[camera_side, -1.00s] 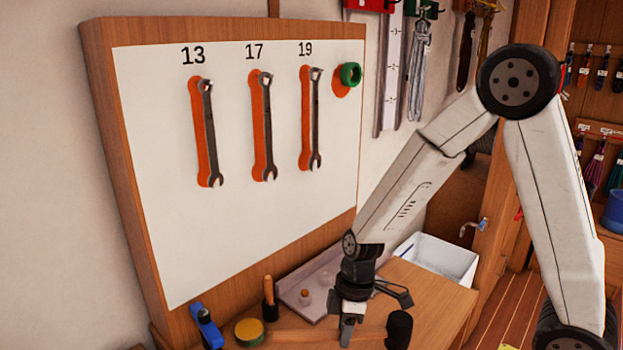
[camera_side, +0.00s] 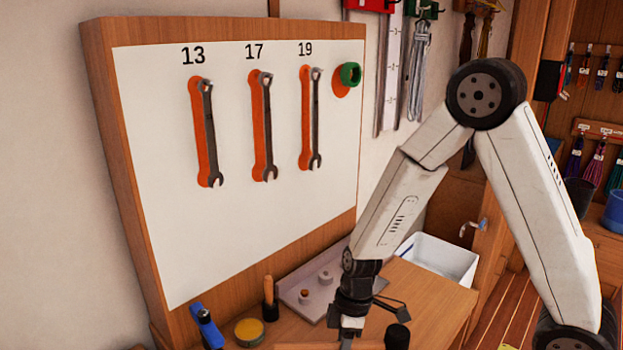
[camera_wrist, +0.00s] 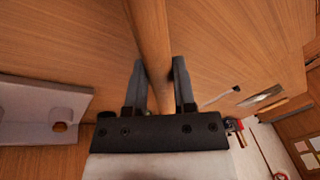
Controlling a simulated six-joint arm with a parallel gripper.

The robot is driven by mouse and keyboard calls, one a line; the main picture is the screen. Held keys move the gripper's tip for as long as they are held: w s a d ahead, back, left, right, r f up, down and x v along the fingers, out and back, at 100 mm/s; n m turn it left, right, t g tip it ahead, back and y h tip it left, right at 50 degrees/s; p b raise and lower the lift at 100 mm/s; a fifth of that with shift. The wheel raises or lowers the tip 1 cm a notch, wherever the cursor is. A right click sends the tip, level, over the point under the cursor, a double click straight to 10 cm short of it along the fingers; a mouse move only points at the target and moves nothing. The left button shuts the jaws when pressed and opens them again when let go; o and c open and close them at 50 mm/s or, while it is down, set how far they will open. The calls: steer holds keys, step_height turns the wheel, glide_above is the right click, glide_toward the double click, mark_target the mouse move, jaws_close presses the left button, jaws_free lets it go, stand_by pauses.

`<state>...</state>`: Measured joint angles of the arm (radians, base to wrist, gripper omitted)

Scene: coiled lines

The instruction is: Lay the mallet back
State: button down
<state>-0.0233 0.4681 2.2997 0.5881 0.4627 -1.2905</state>
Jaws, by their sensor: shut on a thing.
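The mallet's wooden handle (camera_wrist: 149,35) runs up between the two fingers of my gripper (camera_wrist: 159,68) in the wrist view. My gripper (camera_side: 346,341) is shut on this handle low over the wooden bench. In the side view the mallet's dark head (camera_side: 397,337) shows to the right of my gripper, and the pale handle shows to its left, partly cut off by the bottom edge. I cannot tell whether the mallet touches the bench.
A wooden-handled tool (camera_side: 269,298), a yellow-topped tin (camera_side: 249,331) and a blue tool (camera_side: 206,326) stand left. A white basin (camera_side: 440,261) is behind right. A board with wrenches (camera_side: 140,200) rises behind.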

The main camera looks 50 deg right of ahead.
steer(key=shift+c, duration=2.2)
jaws_free()
steer(key=shift+f, duration=0.1)
steer(key=v, duration=1.2)
steer(key=s+f+m+t+h, duration=0.1)
steer(key=m, duration=0.2)
steer(key=s+d+f+m+t+h, duration=0.1)
steer(key=m, duration=0.2)
steer(key=s+d+f+m, duration=0.1)
steer(key=m, duration=0.1)
steer(key=shift+s+d+m+t+h, duration=0.1)
steer(key=shift+s+m+t+h, duration=0.2)
steer(key=shift+m+t+h, duration=0.1)
